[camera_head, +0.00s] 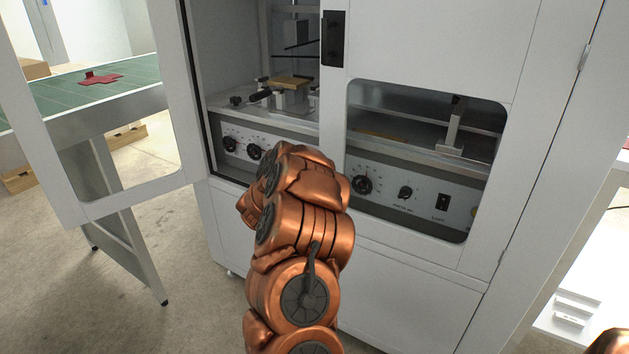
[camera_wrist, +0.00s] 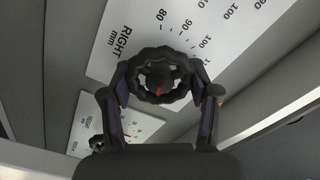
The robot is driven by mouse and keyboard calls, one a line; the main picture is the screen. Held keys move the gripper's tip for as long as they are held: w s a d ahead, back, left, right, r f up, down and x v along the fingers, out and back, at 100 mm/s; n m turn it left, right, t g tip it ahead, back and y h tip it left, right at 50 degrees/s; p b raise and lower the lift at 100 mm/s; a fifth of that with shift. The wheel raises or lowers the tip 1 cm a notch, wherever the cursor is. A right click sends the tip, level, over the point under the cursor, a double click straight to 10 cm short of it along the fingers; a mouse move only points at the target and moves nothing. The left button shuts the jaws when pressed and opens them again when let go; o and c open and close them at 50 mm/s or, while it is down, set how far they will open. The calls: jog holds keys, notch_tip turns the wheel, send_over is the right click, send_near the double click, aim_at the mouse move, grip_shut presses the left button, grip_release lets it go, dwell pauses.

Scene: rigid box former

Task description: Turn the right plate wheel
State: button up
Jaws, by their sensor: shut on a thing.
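In the wrist view, the right plate wheel (camera_wrist: 158,80) is a dark, scalloped round knob with a red mark. It sits on a white scale panel printed "RIGHT mm". My gripper (camera_wrist: 160,72) has one finger on each side of the wheel and is shut on its rim. In the head view, my copper-coloured arm reaches into the open left bay of the white cabinet (camera_head: 410,270) and hides my gripper. I cannot make out the gripped wheel there.
The cabinet's left door (camera_head: 125,195) stands open. More dark knobs (camera_head: 229,143) show on the control panel, and another knob (camera_head: 362,185) is behind the right window opening. A second white scale (camera_wrist: 90,132) is at lower left in the wrist view. A green-topped table (camera_head: 90,85) stands left.

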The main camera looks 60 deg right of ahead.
jog(key=m+b, duration=0.3)
jog(key=shift+f, duration=0.3)
jog(key=shift+r+m+b, duration=0.2)
jog(key=shift+m+b, duration=0.5)
jog(key=shift+s, duration=0.1)
jog(key=o, duration=1.2)
jog(key=shift+c, duration=0.2)
jog(key=a, duration=1.2)
jog(key=shift+s, duration=0.2)
